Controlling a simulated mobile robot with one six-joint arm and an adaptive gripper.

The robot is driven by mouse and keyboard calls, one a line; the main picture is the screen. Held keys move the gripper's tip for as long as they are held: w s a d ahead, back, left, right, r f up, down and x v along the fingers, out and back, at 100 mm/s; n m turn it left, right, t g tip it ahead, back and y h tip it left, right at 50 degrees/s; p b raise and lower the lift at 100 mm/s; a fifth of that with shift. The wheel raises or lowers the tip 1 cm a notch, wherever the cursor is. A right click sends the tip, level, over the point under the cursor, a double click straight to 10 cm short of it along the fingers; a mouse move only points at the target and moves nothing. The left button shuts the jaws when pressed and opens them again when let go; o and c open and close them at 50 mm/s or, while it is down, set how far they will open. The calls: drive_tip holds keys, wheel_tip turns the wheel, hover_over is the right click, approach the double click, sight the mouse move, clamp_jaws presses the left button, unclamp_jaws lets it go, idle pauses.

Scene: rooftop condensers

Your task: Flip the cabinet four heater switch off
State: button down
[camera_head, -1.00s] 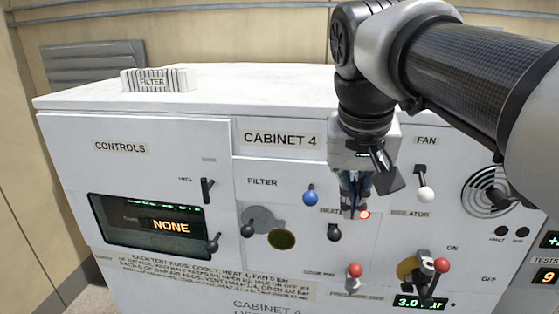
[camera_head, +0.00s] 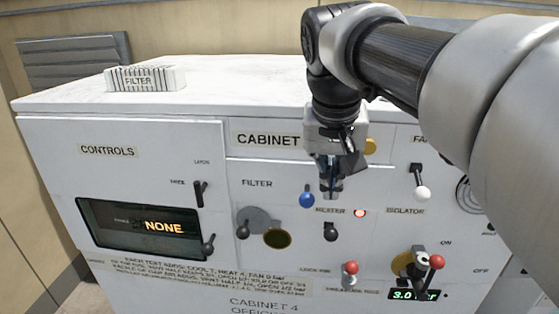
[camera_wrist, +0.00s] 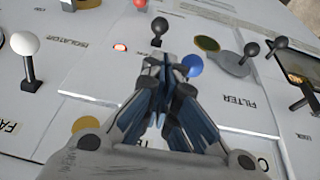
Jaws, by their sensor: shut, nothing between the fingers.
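The cabinet four front (camera_head: 277,140) fills the head view. Its heater switch (camera_head: 331,231) is a short black lever below the HEATER label. A red lamp (camera_head: 360,213) glows to its right. My gripper (camera_head: 331,194) is shut and empty, pointing down just above the HEATER label, apart from the switch. In the wrist view my gripper (camera_wrist: 166,125) shows with its fingers together. There the black-knobbed heater switch (camera_wrist: 159,29) stands beyond the fingertips, with the lit lamp (camera_wrist: 120,47) to its left.
A blue-knobbed lever (camera_head: 307,196) is close left of my gripper. A white-knobbed fan lever (camera_head: 422,192) is to the right. Red-knobbed levers (camera_head: 350,268) (camera_head: 436,262) sit below. A FILTER box (camera_head: 145,79) stands on the cabinet top.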

approach(329, 236)
drive_tip(key=w+f, duration=0.2)
drive_tip(key=w+d+f, duration=0.1)
drive_tip(key=w+f, duration=0.1)
drive_tip(key=f, duration=0.1)
drive_tip(key=shift+w+d, duration=0.2)
drive_tip(key=shift+w, duration=0.1)
drive_tip(key=shift+f+b, duration=0.1)
drive_tip(key=shift+b, duration=0.4)
drive_tip(key=shift+s+f+t+b, duration=0.1)
drive_tip(key=shift+s+t+b, duration=0.25)
drive_tip(key=shift+b, duration=0.35)
drive_tip(key=shift+s+a+f+t+h+b, duration=0.25)
drive_tip(key=shift+s+f+t+b, duration=0.4)
drive_tip(key=shift+b, duration=2.15)
drive_tip(key=t+b, duration=0.1)
drive_tip(key=b, duration=0.2)
drive_tip(key=f+t+b, duration=0.1)
drive_tip(key=b, duration=0.2)
drive_tip(key=shift+s+f+h, duration=0.25)
drive_tip(key=f+t+b, duration=0.1)
drive_tip(key=b, duration=0.4)
drive_tip(key=s+t+b, duration=0.1)
drive_tip(key=t+b, duration=0.1)
drive_tip(key=b, duration=0.3)
drive_tip(key=shift+s+a+f+h+b, duration=0.1)
drive_tip(key=shift+f+h+b, duration=0.2)
drive_tip(key=shift+f, duration=0.1)
drive_tip(key=shift+r, duration=0.1)
